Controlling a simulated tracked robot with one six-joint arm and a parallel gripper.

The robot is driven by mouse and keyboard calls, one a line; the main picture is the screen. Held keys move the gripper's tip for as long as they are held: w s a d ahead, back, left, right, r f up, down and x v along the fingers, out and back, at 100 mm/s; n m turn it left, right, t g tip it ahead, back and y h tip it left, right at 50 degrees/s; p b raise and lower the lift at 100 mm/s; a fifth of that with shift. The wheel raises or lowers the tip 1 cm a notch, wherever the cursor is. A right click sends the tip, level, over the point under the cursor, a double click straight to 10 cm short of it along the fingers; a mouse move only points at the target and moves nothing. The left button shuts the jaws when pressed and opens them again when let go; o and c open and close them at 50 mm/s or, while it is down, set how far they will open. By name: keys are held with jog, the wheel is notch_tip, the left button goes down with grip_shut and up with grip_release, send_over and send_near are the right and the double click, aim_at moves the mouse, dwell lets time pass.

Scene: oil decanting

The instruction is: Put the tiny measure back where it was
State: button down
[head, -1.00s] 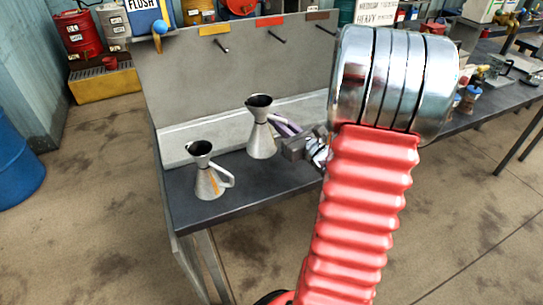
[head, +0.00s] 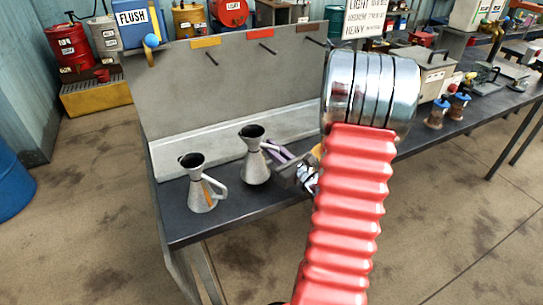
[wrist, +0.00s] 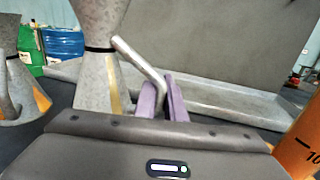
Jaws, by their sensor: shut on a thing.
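A grey metal measure (head: 255,168) with a dark open mouth is held upright over the dark bench, its base at or just above the top; I cannot tell if it touches. It also shows in the wrist view (wrist: 97,85), with a yellow stripe. My gripper (head: 280,153) is shut on its handle from the right; the purple fingers (wrist: 163,100) pinch the handle's lower end. A second, similar measure (head: 201,190) with an orange stripe stands to its left, apart from it; it is partly cut off in the wrist view (wrist: 18,85).
The bench (head: 230,213) has a grey back panel (head: 240,80) with pegs under yellow, red and brown labels. An orange object with scale marks (wrist: 301,140) is close at right in the wrist view. My arm hides part of the bench.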

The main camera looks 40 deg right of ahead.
jog(key=shift+f, duration=1.65)
jog(key=shift+f, duration=0.1)
jog(key=c, duration=1.8)
grip_release()
jog(key=shift+c, duration=0.2)
jog(key=shift+s, duration=0.15)
jog(key=shift+s+a, duration=0.15)
jog(key=shift+s, duration=1.8)
jog(key=shift+s+a, duration=0.2)
jog(key=shift+s, duration=1.8)
jog(key=shift+s+a, duration=0.15)
jog(key=shift+s, duration=1.8)
